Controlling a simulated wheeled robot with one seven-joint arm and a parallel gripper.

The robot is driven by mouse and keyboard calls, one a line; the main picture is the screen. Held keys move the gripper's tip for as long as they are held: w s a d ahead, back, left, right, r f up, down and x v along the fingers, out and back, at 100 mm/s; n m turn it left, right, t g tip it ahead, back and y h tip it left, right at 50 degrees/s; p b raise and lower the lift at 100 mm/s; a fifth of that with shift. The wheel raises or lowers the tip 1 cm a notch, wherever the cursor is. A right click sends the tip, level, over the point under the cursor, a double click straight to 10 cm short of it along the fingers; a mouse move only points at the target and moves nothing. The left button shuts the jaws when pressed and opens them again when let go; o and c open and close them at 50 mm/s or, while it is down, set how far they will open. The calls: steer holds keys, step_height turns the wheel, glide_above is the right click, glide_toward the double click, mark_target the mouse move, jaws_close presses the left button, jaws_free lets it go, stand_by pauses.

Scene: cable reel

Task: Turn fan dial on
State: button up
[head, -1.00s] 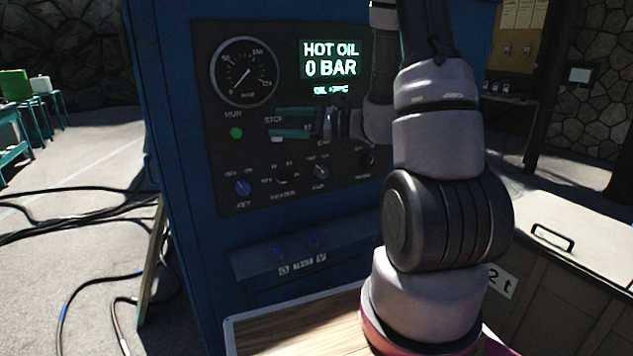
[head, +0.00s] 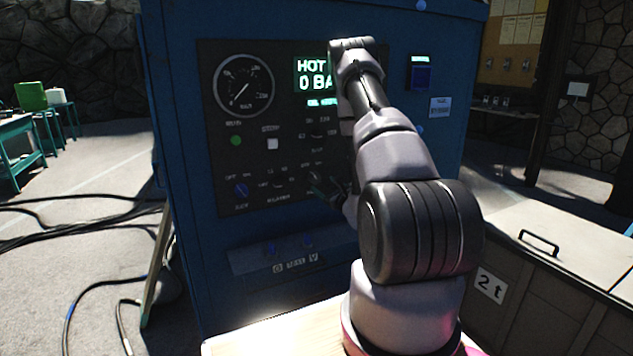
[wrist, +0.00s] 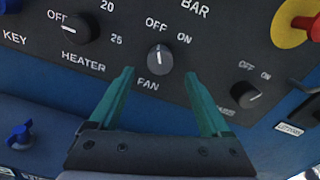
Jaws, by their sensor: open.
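In the wrist view the fan dial (wrist: 160,58) is a small dark knob with a white pointer line, set above the FAN label. OFF is printed above it and ON to its upper right. The pointer stands nearly upright, toward OFF. My gripper (wrist: 160,73) is open and empty, its two green fingers apart just below the dial, one to each side. I cannot tell whether they touch the panel. In the head view my gripper (head: 325,186) is at the lower right of the control panel and mostly covers the fan dial.
The heater dial (wrist: 77,28) is left of the fan dial, and another dial (wrist: 247,95) is to its lower right. A red-and-yellow knob (wrist: 296,20) is at the upper right. A blue knob (wrist: 19,135) projects at lower left. My arm hides part of the display (head: 312,78).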

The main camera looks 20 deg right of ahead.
mark_target(317, 179)
steer(key=w, duration=0.6)
steer(key=shift+w, duration=0.1)
steer(key=shift+a, duration=0.1)
jaws_close()
steer(key=shift+m, duration=0.4)
steer(key=m, duration=1.1)
steer(key=shift+f, duration=0.1)
stand_by(0.4)
jaws_free()
